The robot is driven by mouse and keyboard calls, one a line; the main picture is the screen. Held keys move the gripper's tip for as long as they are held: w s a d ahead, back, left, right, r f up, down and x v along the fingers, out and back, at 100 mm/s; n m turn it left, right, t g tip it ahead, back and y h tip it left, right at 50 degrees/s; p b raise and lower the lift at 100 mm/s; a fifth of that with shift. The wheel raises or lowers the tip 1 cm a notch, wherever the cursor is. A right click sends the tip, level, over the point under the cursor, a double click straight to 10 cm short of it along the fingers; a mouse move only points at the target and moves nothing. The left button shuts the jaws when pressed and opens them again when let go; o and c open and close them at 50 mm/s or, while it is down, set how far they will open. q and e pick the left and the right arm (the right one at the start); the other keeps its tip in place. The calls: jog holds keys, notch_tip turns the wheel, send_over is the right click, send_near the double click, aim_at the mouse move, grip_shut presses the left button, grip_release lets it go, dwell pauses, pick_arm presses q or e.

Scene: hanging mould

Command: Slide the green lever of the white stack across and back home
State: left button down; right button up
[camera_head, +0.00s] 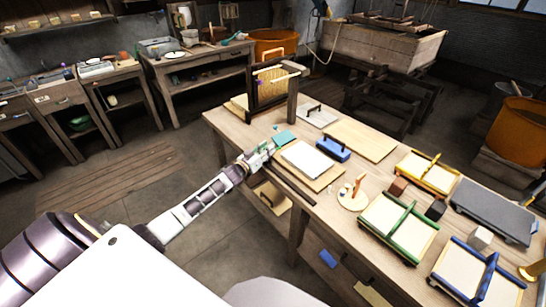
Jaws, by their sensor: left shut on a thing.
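The white stack (304,157) lies flat on a wooden board near the table's left edge. My left gripper (268,150) reaches in from the left, low beside the stack's left end. It is shut on a small green part, which looks like the green lever; the fingers hide most of it. A flat teal piece (284,138) lies just behind the gripper. My right gripper is out of view.
A wooden frame with a hanging panel (272,88) stands behind the gripper. A blue block with a handle (333,149) sits right of the stack. A round disc with an upright peg (352,197) and green (398,227), yellow and blue framed trays fill the table's right side.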

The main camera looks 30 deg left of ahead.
pick_arm(q)
jog(key=shift+w+a, duration=0.2)
jog(key=shift+a, duration=0.35)
jog(key=shift+a+r, duration=0.15)
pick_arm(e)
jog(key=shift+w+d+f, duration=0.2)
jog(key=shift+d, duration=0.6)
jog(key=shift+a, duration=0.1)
pick_arm(q)
jog(key=c, duration=1.4)
grip_release()
jog(key=shift+c, duration=0.2)
jog(key=o, duration=0.3)
jog(key=shift+w+a, duration=0.1)
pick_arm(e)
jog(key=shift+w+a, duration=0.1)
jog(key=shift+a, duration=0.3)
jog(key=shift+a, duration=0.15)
